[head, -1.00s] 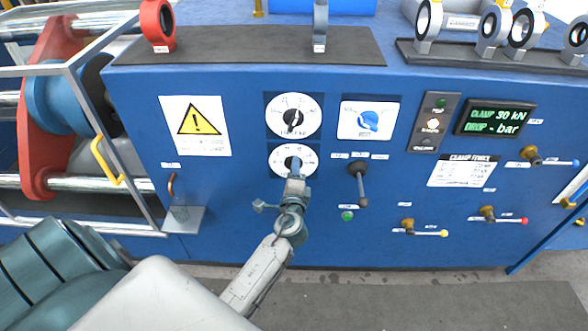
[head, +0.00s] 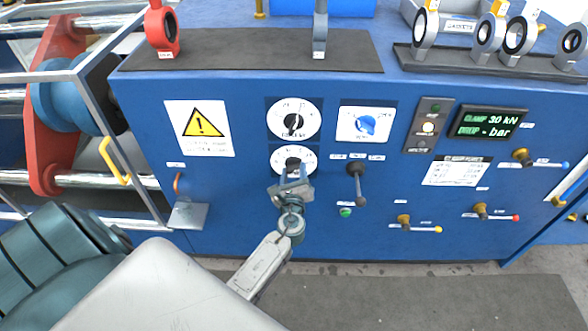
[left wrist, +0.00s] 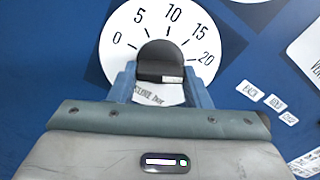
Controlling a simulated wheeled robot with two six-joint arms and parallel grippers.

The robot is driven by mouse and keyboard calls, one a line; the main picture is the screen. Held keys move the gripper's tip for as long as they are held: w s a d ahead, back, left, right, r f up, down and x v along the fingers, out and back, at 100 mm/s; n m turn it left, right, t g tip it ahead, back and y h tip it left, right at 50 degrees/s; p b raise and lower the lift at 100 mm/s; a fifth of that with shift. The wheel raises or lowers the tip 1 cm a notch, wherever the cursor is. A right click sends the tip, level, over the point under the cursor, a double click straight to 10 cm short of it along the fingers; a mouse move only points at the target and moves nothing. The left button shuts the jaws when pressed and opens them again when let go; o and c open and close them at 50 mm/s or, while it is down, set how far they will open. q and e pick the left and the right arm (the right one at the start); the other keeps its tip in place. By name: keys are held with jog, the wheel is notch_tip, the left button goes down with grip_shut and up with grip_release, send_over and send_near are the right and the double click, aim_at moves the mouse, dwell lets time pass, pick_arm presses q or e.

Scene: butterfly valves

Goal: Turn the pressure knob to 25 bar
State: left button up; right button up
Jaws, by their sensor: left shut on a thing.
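The pressure knob is a black knob (left wrist: 160,62) on a white round dial (head: 279,157), the lower of two dials on the blue panel. In the left wrist view its scale reads 0, 5, 10, 15 and 20; higher marks are not visible. A white label ending in "bar" lies below the knob. My left gripper (head: 291,178) reaches up from below and is shut on the knob, with a blue finger on each side of it in the left wrist view. Which mark the knob points to is hard to tell. My right gripper is not in view.
A second dial with a black knob (head: 293,121) sits just above. A blue knob (head: 366,124) and a black lever (head: 357,184) are to the right. The display (head: 488,122) reads clamp 30 kN and drop "- bar". Several small levers stick out at lower right.

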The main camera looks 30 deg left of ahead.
pick_arm(q)
jog(key=m+p, duration=0.2)
jog(key=m, duration=0.2)
jog(key=shift+s, duration=0.1)
jog(key=shift+f+m, duration=0.1)
jog(key=shift+m, duration=0.7)
jog(key=o, duration=1)
jog(key=shift+p, duration=0.3)
jog(key=b+v, duration=0.2)
jog(key=v, duration=0.8)
jog(key=shift+s+d+b, duration=0.25)
jog(key=shift+s+b, duration=0.05)
jog(key=shift+f, duration=0.1)
